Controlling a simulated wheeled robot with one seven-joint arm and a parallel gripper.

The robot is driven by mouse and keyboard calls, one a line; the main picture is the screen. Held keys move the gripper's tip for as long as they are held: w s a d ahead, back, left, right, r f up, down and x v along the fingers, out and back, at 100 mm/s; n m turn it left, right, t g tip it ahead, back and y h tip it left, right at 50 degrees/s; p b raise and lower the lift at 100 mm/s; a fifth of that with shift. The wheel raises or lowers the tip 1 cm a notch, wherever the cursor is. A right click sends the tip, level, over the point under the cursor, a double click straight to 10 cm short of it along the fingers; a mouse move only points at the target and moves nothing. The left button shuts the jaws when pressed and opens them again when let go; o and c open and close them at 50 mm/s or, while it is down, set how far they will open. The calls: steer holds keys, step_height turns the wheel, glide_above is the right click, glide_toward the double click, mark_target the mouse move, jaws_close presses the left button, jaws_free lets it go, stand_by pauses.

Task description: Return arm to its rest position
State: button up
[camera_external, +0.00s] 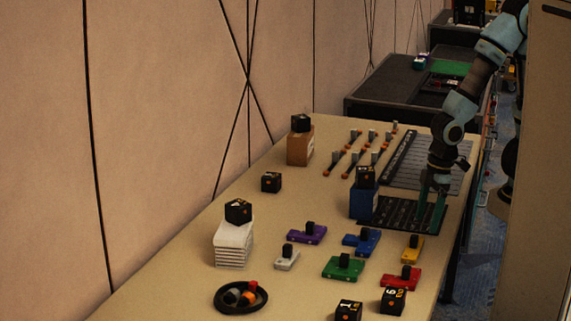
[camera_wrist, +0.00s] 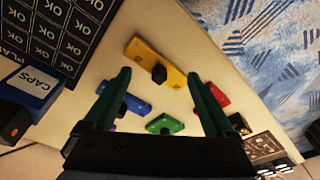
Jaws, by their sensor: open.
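My arm (camera_external: 457,105) reaches down from the upper right over the table's right side. My gripper (camera_external: 431,212) points down over the edge of a black panel (camera_external: 385,213); I cannot tell whether its tips touch it. In the wrist view my gripper (camera_wrist: 159,75) has its two green fingers wide apart with nothing held between them. A yellow block with a black knob (camera_wrist: 155,62) appears beyond the fingertips, with blue (camera_wrist: 120,103), green (camera_wrist: 165,124) and red (camera_wrist: 211,99) blocks around it.
The beige table (camera_external: 185,285) also bears a blue box (camera_external: 363,203) close left of my gripper, a brown box (camera_external: 299,148), a white stack (camera_external: 233,244), a round black tray (camera_external: 219,306) and several black cubes. A dark table (camera_external: 385,95) stands behind. A pale panel (camera_external: 541,200) fills the right side.

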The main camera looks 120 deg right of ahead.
steer(key=shift+s+a+n, duration=0.15)
steer(key=shift+s+n, duration=0.25)
steer(key=shift+s, duration=0.15)
